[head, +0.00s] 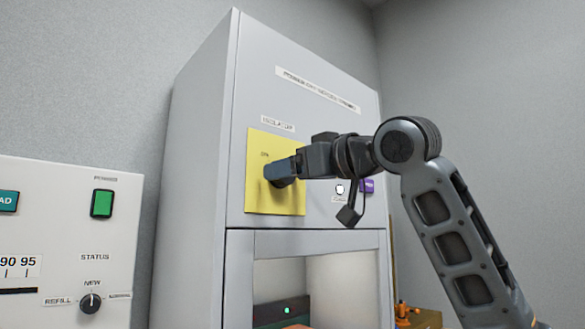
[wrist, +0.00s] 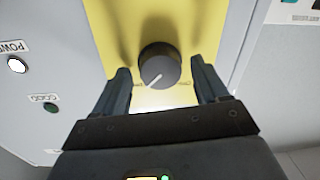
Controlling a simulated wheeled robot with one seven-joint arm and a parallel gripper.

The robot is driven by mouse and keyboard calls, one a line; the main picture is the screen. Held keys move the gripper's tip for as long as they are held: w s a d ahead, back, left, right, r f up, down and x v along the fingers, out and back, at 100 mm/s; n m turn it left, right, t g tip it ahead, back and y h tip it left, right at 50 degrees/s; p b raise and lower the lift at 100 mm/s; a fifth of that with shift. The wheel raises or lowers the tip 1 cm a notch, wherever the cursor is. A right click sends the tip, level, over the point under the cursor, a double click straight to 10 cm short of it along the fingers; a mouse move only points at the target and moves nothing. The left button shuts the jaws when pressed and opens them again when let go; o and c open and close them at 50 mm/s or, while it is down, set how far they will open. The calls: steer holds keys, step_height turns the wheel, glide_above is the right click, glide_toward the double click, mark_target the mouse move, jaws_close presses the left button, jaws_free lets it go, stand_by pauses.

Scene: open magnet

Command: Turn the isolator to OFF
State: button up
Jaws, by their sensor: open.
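The isolator is a round dark knob (wrist: 158,64) with a white pointer line, on a yellow plate (head: 262,200) under a label on the tall grey cabinet. In the wrist view the pointer line slants toward the lower left; small lettering beside the knob is too blurred to read. My gripper (head: 284,172) is at the plate in the head view and hides most of the knob. In the wrist view the open fingers of my gripper (wrist: 160,72) stand on either side of the knob, with yellow showing between each finger and the knob.
A white panel (head: 60,240) with a green switch (head: 102,203) and a rotary selector (head: 91,303) stands left. An open bay lies below the isolator.

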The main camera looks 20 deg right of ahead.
steer(key=c, duration=1.1)
steer(key=shift+o, duration=0.2)
steer(key=shift+n, duration=0.3)
steer(key=shift+a+f+n+h, duration=0.1)
steer(key=shift+n+h, duration=0.05)
steer(key=shift+n, duration=2.6)
steer(key=shift+a+r+n+h, duration=0.1)
steer(key=shift+n+h, duration=0.1)
steer(key=shift+n, duration=2.6)
steer(key=shift+a+f+n+h, duration=0.1)
steer(key=shift+n+h, duration=0.05)
steer(key=shift+n, duration=2.6)
steer(key=o, duration=1.1)
steer(key=shift+c, duration=0.2)
